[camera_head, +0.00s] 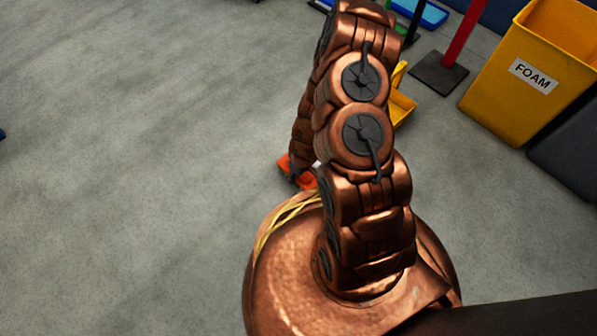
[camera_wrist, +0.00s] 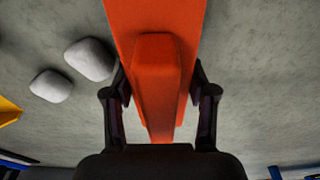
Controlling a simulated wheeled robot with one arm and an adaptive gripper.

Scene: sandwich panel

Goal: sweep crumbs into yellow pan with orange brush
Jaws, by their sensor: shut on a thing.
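My gripper (camera_wrist: 160,78) is shut on the orange brush (camera_wrist: 155,20), with one dark finger on each side of it. In the head view the brush (camera_head: 285,163) shows low beside my arm, which hides part of it. Two pale grey-white lumps, seemingly the crumbs (camera_wrist: 90,59) (camera_wrist: 51,86), lie on the floor left of the brush in the wrist view. The yellow pan (camera_head: 402,108) is partly hidden behind my arm in the head view. A yellow edge of it, it seems, shows at the left of the wrist view (camera_wrist: 7,112).
A yellow bin marked FOAM (camera_head: 528,75) stands at the upper right, beside a dark grey bin (camera_head: 570,145). A red post on a dark base (camera_head: 438,73) and a blue tray (camera_head: 425,13) are at the top. The grey floor at left is clear.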

